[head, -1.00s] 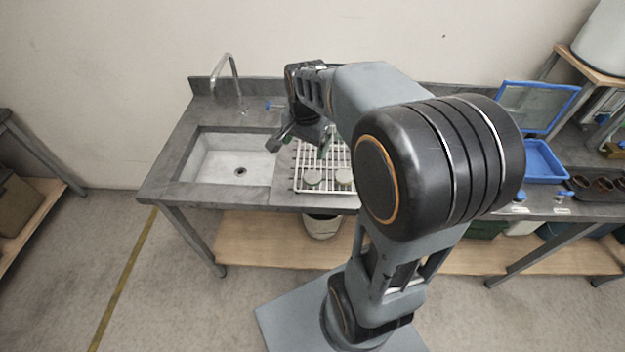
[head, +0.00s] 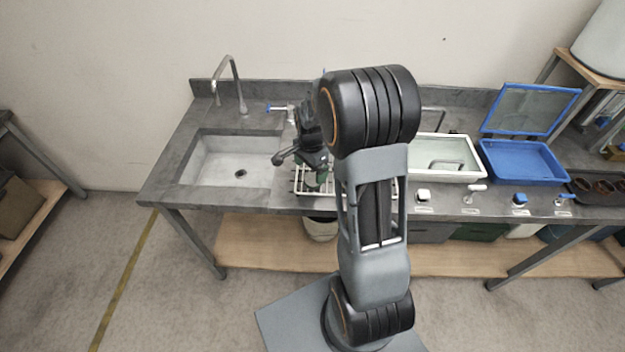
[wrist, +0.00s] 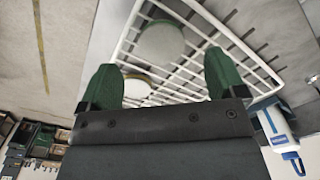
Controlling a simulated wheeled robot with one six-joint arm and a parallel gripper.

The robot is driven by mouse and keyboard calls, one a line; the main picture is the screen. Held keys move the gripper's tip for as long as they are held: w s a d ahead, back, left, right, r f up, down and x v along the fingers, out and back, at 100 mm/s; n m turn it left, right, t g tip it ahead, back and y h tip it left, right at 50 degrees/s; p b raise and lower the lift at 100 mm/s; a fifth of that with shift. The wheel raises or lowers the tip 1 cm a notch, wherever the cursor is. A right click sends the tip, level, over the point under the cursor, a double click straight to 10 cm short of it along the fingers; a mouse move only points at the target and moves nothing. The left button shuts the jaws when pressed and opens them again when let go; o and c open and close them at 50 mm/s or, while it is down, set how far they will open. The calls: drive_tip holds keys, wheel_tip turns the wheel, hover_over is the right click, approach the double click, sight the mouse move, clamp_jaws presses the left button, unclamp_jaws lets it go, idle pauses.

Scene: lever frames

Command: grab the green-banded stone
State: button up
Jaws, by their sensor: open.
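A white wire rack (wrist: 190,62) lies under my gripper (wrist: 162,78) in the wrist view; it also shows in the head view (head: 300,189). Two round stones sit on it. One is a pale grey disc (wrist: 160,44), just beyond the fingertips. In the head view my gripper (head: 316,178) hides the stones.
A sink (head: 235,165) with a tall tap lies left of the rack. A white tray (head: 450,175) and an open blue box (head: 525,165) stand to the right. In the wrist view a white and blue object (wrist: 272,122) is close by the right finger.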

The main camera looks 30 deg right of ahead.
sight(311, 180)
drive_tip(key=shift+w+d+f+p, duration=0.1)
drive_tip(key=shift+f+p, duration=0.55)
drive_tip(key=shift+f, duration=1.95)
drive_tip(key=shift+c, duration=0.3)
drive_tip(key=c, duration=1)
drive_tip(key=shift+r, duration=0.1)
